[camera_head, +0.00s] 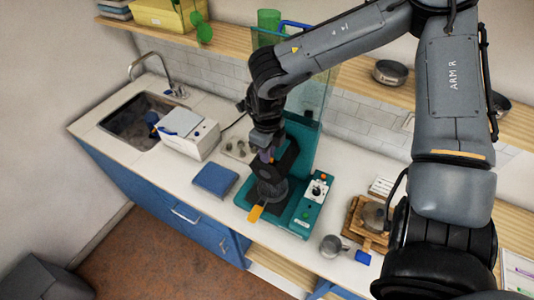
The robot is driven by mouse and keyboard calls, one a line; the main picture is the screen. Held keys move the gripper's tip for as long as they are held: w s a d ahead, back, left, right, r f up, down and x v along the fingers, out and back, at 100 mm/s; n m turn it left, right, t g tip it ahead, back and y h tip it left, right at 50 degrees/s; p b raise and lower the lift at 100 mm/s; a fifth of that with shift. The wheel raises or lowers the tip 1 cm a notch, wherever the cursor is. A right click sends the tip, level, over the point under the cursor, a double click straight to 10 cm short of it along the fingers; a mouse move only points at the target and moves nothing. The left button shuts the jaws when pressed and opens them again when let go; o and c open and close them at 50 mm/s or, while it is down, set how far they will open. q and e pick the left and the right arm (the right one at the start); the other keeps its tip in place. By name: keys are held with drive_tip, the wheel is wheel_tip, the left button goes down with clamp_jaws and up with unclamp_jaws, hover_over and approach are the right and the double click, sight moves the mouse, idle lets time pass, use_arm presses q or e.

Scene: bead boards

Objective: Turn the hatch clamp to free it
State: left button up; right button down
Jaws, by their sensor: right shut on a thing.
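A teal machine (303,212) stands on the white counter, with a control panel at its right side. A dark part with a round grey base (271,190) and an orange tip (256,212) sits on it, seemingly the hatch clamp. The fingertips are small and dark, so the exact grip is partly hidden. A clear upright panel (318,85) stands behind. My left gripper is not in view.
A blue pad (215,180) and a white box (190,136) lie to the left, near the sink (130,122). A metal cup (331,246) and a wooden stand (363,222) are to the right. A shelf (170,35) runs above.

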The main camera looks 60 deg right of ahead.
drive_tip(key=shift+n, duration=0.5)
drive_tip(key=c, duration=1.2)
unclamp_jaws()
wheel_tip(320, 180, up, 11)
drive_tip(key=shift+f, duration=0.1)
drive_tip(key=shift+s, duration=0.1)
